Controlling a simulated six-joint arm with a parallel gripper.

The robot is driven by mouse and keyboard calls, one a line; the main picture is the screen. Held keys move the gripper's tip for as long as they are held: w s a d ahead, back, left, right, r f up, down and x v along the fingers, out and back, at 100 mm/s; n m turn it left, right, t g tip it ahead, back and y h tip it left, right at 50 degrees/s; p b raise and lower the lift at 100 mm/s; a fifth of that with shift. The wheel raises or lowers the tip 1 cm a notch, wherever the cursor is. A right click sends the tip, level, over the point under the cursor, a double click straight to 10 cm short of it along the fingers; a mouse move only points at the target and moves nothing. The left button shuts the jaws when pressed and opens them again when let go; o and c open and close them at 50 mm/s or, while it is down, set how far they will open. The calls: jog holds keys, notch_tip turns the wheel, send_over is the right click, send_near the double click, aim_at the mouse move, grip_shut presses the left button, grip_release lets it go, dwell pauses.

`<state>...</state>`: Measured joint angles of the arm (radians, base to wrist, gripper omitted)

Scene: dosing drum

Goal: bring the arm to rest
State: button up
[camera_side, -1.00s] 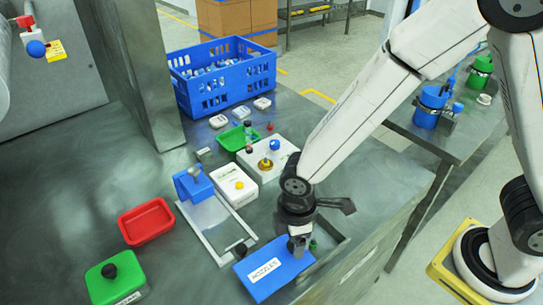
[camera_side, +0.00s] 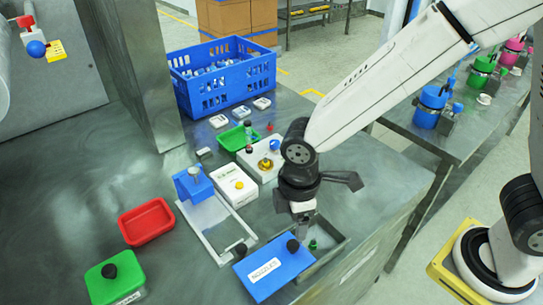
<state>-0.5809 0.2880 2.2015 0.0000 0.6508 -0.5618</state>
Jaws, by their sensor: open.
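My gripper (camera_side: 303,222) is open and points down, a little above and to the right of the blue lid labelled NOZZLES (camera_side: 273,269). The lid has a black knob (camera_side: 293,246) and lies tilted in the picture at the front edge of an open recess. Nothing shows between the fingers. A small green item (camera_side: 313,245) sits in the recess just below the gripper.
A red tray (camera_side: 146,222) and a green box with a black knob (camera_side: 115,279) stand at left. White boxes (camera_side: 233,186), a green tray (camera_side: 238,138) and a blue crate (camera_side: 222,85) stand behind. The bench at right of the recess is clear.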

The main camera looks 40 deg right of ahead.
jog(key=shift+d, duration=0.1)
jog(key=s+d+r+m+t, duration=0.1)
jog(key=d+m+t, duration=0.1)
jog(key=d+m, duration=1.1)
jog(key=d, duration=0.6)
jog(key=shift+t, duration=0.3)
